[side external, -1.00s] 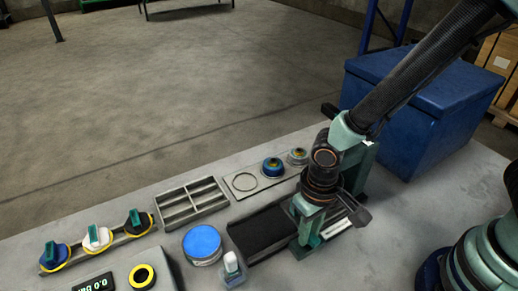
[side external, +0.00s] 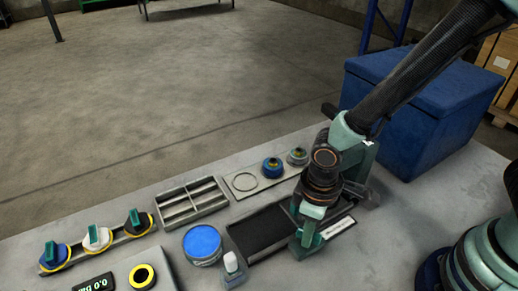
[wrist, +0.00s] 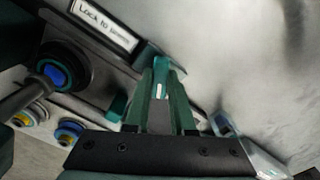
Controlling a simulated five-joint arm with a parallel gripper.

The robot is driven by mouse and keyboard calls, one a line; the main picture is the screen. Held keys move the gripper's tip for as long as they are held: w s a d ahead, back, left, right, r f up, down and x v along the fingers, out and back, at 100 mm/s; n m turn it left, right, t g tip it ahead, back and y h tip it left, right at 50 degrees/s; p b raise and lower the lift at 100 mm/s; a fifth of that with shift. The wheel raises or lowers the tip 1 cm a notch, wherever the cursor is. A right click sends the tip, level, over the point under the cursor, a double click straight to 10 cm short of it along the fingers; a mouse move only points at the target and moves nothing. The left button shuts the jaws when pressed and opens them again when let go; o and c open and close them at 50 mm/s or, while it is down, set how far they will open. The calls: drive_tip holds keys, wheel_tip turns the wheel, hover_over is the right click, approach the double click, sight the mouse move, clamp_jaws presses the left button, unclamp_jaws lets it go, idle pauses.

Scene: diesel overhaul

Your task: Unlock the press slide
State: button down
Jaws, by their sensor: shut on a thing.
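The press (side external: 362,165) stands at the right of the bench, partly hidden behind my wrist. Its dark slide bed (side external: 262,230) runs to the left beneath my gripper. A white label (side external: 341,227) beside the bed reads "Lock to" and a blurred word in the wrist view (wrist: 104,20). My gripper (side external: 306,241) points down at the front edge of the bed, next to this label. In the wrist view my gripper (wrist: 162,80) is shut on a small teal lock handle (wrist: 151,52), mostly hidden between the fingers.
A white-capped bottle (side external: 232,268) and a blue-topped round tin (side external: 202,244) stand left of the bed. A divided tray (side external: 190,205) and a plate with round parts (side external: 272,168) lie behind. A blue chest (side external: 425,105) stands behind the press.

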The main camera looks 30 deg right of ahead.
drive_tip(key=n, duration=0.3)
drive_tip(key=shift+n, duration=0.4)
drive_tip(key=n, duration=0.4)
idle(0.4)
drive_tip(key=c, duration=0.8)
unclamp_jaws()
drive_tip(key=shift+o, duration=0.2)
drive_tip(key=shift+r, duration=0.1)
